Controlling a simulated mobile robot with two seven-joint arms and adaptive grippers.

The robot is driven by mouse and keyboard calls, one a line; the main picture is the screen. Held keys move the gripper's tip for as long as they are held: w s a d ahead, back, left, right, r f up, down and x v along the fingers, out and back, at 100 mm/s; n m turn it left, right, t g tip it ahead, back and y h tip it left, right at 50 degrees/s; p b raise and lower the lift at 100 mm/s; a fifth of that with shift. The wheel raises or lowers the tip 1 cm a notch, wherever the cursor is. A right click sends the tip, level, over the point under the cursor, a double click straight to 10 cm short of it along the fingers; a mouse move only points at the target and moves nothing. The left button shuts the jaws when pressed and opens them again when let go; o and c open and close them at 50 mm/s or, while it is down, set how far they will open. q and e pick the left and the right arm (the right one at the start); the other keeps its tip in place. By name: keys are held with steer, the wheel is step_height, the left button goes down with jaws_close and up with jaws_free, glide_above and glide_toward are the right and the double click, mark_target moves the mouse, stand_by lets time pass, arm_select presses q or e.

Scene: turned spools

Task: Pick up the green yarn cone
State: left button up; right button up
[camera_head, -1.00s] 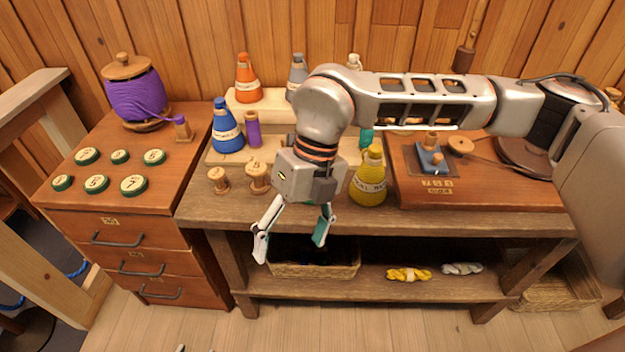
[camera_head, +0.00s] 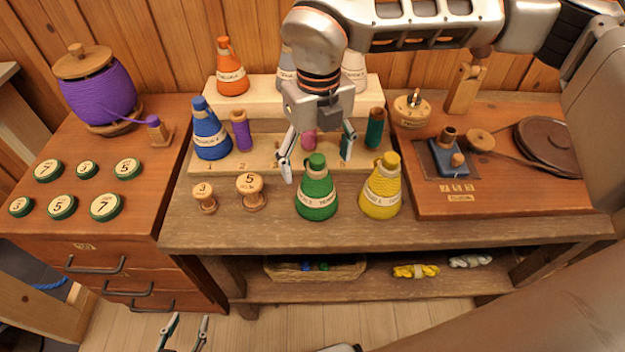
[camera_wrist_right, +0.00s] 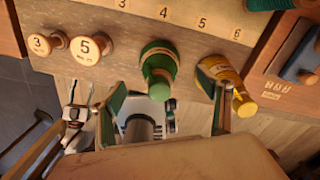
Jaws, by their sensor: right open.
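The green yarn cone (camera_head: 316,200) stands upright on the bench's front part, left of the yellow cone (camera_head: 381,190). My right gripper (camera_head: 316,160) is open and empty, its fingers spread just behind and above the green cone in the head view. In the right wrist view the green cone (camera_wrist_right: 158,62) shows between the two open fingers (camera_wrist_right: 162,92), with no finger seen touching it. The yellow cone (camera_wrist_right: 230,80) lies close by the right-hand finger there. My left gripper (camera_head: 185,332) is open and empty at the bottom edge, low in front of the drawers.
Two wooden spools (camera_head: 250,191) stand left of the green cone. Behind are a blue cone (camera_head: 210,130), a purple spool (camera_head: 241,130) and a teal spool (camera_head: 375,128) on a numbered step. A winder board (camera_head: 500,190) bounds the right. The bench front edge is free.

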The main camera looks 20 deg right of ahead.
mark_target(317, 185)
steer(key=shift+s+f, duration=0.25)
steer(key=shift+f, duration=0.7)
step_height(317, 185, down, 5)
steer(key=shift+f, duration=0.15)
steer(key=c, duration=1.6)
